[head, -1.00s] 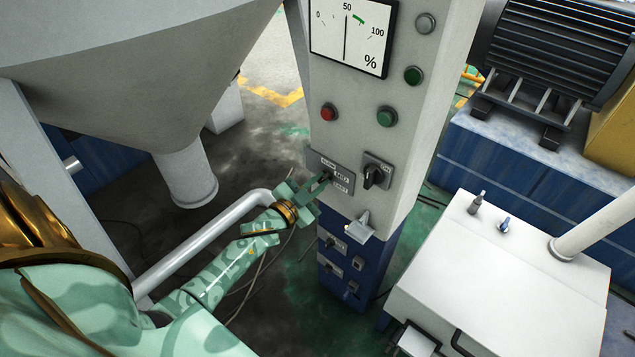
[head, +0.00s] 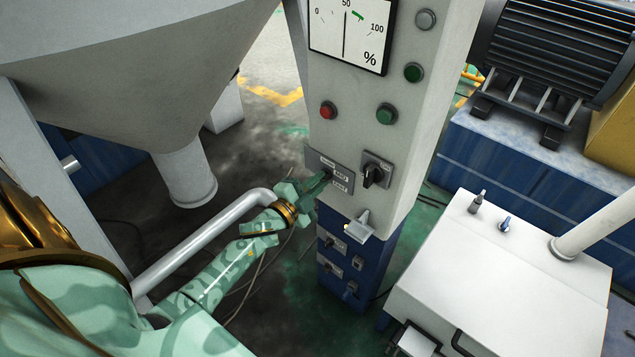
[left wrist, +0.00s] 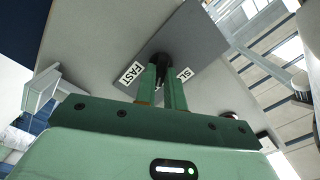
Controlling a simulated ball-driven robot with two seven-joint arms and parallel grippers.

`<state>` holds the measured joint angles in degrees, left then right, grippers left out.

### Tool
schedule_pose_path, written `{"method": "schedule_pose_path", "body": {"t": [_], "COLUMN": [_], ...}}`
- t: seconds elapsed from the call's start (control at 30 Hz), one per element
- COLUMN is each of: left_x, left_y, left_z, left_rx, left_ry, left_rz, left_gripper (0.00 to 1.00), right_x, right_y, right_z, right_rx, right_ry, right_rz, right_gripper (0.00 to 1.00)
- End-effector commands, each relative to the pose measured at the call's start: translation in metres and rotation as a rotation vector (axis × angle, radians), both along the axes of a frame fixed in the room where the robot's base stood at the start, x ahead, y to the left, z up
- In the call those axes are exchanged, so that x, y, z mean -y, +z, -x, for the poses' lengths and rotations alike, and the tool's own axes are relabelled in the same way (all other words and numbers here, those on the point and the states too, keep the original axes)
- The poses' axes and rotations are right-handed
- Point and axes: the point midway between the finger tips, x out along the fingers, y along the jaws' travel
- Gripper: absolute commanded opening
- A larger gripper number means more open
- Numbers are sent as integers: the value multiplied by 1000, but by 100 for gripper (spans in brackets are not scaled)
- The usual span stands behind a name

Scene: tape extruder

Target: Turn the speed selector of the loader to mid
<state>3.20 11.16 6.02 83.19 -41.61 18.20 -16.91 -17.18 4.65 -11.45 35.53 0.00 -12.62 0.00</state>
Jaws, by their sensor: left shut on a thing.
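The speed selector is a small black knob (left wrist: 159,62) on a grey plate (head: 316,160) low on the front of the pale control column. The plate has white labels; the wrist view shows FAST (left wrist: 132,74) and part of one starting SL (left wrist: 185,74), and the label by the knob's tip is hidden. My left gripper (head: 325,177) reaches the plate from the lower left. Its two green fingers (left wrist: 163,88) are shut on the knob in the left wrist view. Which label the knob points to cannot be told. My right gripper is not in view.
A second black rotary switch (head: 373,174) sits just right of the selector plate. A red button (head: 328,111) and green buttons (head: 386,115) are above, below a percent gauge (head: 349,30). A metal bracket (head: 361,226) juts out below. A white pipe (head: 205,240) runs beside my left arm.

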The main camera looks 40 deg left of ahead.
Motion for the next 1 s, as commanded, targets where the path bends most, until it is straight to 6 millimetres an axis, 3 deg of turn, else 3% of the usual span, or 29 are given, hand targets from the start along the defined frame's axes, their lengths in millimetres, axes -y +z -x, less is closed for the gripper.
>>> {"method": "schedule_pose_path", "body": {"t": [0.27,0.3,0.37,0.4,0.7,0.87,1.0], "left_x": [0,0,0,0,0,-2,-5], "left_y": [-2,-2,-2,-2,-1,0,1], "left_z": [1,1,1,1,3,25,62], "left_rx": [-4,-4,-4,-4,-2,-3,-5], "left_ry": [0,0,0,0,0,1,2], "left_rz": [0,0,1,1,1,1,3], "left_gripper": [0,14,30,33,33,33,33], "right_x": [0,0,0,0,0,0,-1], "right_y": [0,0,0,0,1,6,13], "right_z": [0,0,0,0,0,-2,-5], "right_rx": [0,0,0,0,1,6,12], "right_ry": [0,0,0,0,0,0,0], "right_rz": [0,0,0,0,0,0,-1], "right_gripper": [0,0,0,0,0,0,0]}}
